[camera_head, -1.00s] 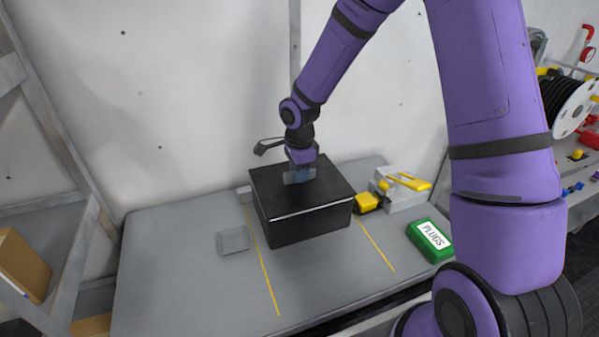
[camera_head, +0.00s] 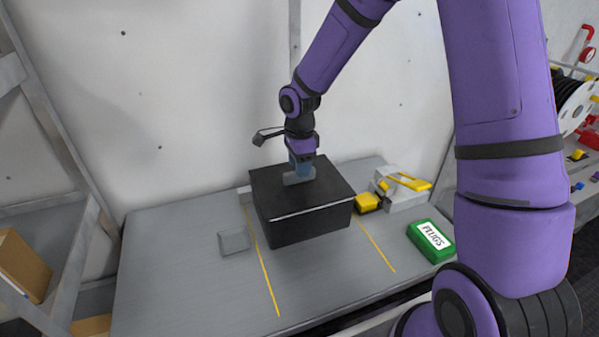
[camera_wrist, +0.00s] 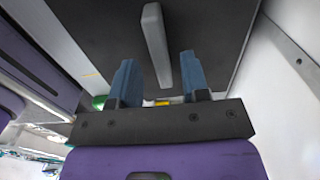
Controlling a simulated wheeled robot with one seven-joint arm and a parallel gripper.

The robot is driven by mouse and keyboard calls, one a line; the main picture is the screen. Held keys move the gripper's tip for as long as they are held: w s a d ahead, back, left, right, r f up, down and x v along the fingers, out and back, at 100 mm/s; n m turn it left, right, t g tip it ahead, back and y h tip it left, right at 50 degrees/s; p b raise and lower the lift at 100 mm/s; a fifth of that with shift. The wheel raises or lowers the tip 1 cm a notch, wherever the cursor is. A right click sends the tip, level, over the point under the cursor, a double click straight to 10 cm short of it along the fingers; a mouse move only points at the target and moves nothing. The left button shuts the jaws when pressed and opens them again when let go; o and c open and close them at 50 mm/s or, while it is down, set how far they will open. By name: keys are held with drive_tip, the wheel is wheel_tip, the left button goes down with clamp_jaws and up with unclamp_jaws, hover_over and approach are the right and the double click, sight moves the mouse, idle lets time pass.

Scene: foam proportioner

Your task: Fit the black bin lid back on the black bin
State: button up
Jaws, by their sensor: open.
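The black bin (camera_head: 305,222) stands on the grey bench between two yellow lines. The black lid (camera_head: 325,190) lies over its top and looks level, with a thin bright edge along the front. In the wrist view the lid (camera_wrist: 210,45) fills the upper middle, with a grey bar handle (camera_wrist: 157,45) standing on it. My gripper (camera_head: 300,172) is just above the lid handle (camera_head: 298,178). In the wrist view my gripper's two blue fingers (camera_wrist: 160,80) are apart, on either side of the handle's line, and do not touch it.
A small grey square tray (camera_head: 234,241) lies left of the bin. A yellow block (camera_head: 367,203) and a grey-and-yellow device (camera_head: 402,190) stand close on its right. A green PLUGS box (camera_head: 430,240) is near the front right. The bench's left side is clear.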

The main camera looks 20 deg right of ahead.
wheel_tip(320, 180, up, 9)
drive_tip(key=s+d+r+n+t+h, duration=0.1)
drive_tip(key=s+d+r+n+t, duration=0.25)
drive_tip(key=s+r+n, duration=0.75)
drive_tip(key=s+d+r+n+t, duration=0.1)
drive_tip(key=s+r+n, duration=0.2)
drive_tip(key=s, duration=0.6)
drive_tip(key=s+d+r+n+y, duration=0.1)
drive_tip(key=s+d+r+n, duration=0.1)
drive_tip(key=s, duration=0.7)
drive_tip(key=shift+s+d+r+n+t, duration=0.2)
drive_tip(key=shift+r+n+t, duration=0.15)
drive_tip(key=shift+r+n, duration=0.6)
